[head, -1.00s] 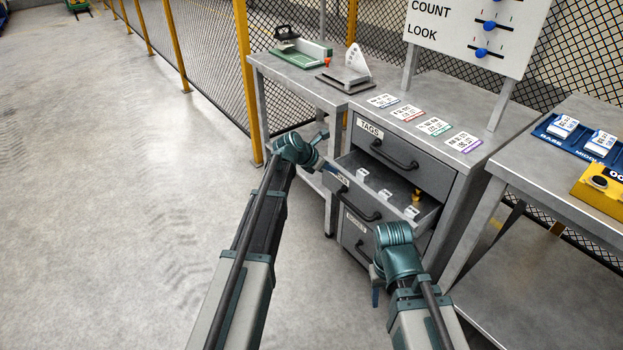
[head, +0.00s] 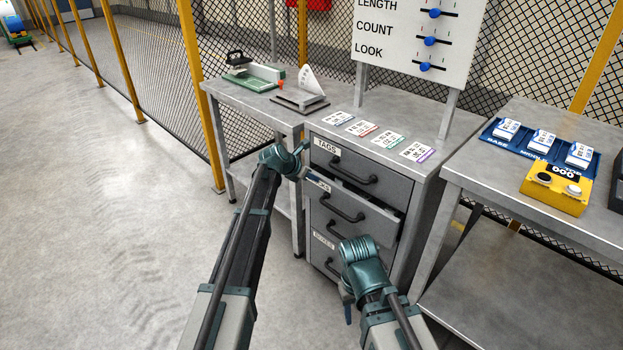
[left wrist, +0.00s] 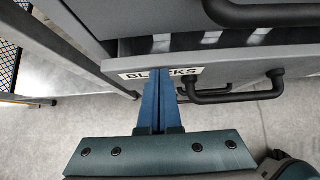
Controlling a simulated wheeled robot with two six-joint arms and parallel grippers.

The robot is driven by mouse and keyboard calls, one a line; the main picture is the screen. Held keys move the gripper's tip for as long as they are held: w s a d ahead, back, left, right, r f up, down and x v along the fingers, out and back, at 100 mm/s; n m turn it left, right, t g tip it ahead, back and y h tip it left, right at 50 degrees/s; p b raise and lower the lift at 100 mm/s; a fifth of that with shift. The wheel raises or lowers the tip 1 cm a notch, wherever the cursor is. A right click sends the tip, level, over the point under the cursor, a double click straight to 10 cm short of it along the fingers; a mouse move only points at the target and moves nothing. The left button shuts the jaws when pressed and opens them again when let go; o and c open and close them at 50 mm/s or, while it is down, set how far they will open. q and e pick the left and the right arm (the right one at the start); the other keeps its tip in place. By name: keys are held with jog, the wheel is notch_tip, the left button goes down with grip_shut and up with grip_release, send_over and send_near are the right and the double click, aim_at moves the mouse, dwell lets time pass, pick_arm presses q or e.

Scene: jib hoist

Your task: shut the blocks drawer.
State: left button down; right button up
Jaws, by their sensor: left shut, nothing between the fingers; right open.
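The blocks drawer (head: 372,222) is the second one down in the grey cabinet. Its front stands out a little from the cabinet, with a narrow gap along the top. In the left wrist view its front (left wrist: 228,72) shows the BLOCKS label (left wrist: 190,71), and pale pieces show in the gap above. My left gripper (head: 303,175) is shut and empty at the left part of this front. Its blue fingertips (left wrist: 161,72) overlap the label, apparently touching the front left of the handle (left wrist: 240,95). My right gripper (head: 347,312) hangs low before the cabinet, its fingers mostly hidden.
The TAGS drawer (head: 334,163) above looks shut. The lower drawer (head: 322,250) is partly behind my right arm. A side table (head: 270,108) adjoins on the left, and a bench (head: 490,185) with a blue tray and yellow box stands right. The floor at left is clear.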

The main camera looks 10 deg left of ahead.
pick_arm(q)
jog(key=s+a+f+p+v, duration=0.1)
jog(key=f+p+v, duration=0.1)
jog(key=p+v, duration=0.4)
jog(key=v, duration=0.6)
jog(key=shift+s, duration=0.2)
jog(key=c, duration=1.6)
grip_release()
jog(key=shift+s+a+r+p, duration=0.25)
jog(key=shift+s+p, duration=0.1)
jog(key=shift+p, duration=0.2)
